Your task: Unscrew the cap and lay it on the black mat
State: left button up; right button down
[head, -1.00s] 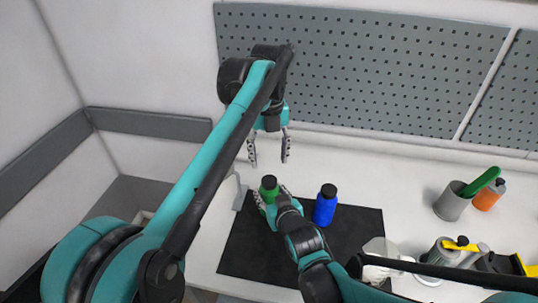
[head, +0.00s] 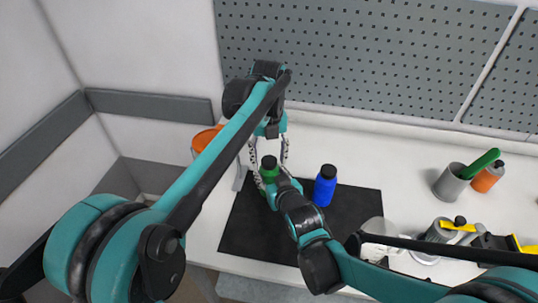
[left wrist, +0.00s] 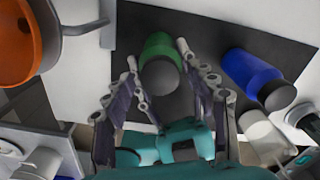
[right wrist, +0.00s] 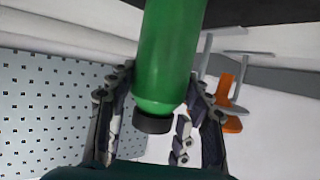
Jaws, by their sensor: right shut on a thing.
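The green bottle (head: 267,174) stands upright near the left side of the black mat (head: 350,212). Its black cap (head: 269,161) is on top; the cap also shows in the left wrist view (left wrist: 160,76) and the right wrist view (right wrist: 153,123). My right gripper (head: 270,187) is shut on the bottle's body, partly hidden by its own wrist. My left gripper (head: 268,163) points down from above, open, its fingers apart on either side of the cap. Contact with the cap is not visible.
A blue bottle (head: 325,187) with a black cap stands close to the right on the mat. An orange container (head: 203,141) is at the left, partly behind my left arm. A grey cup (head: 449,183) and orange bottle (head: 487,179) stand right. The mat's front area is bare.

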pick_arm(q)
jog(key=c, duration=1.1)
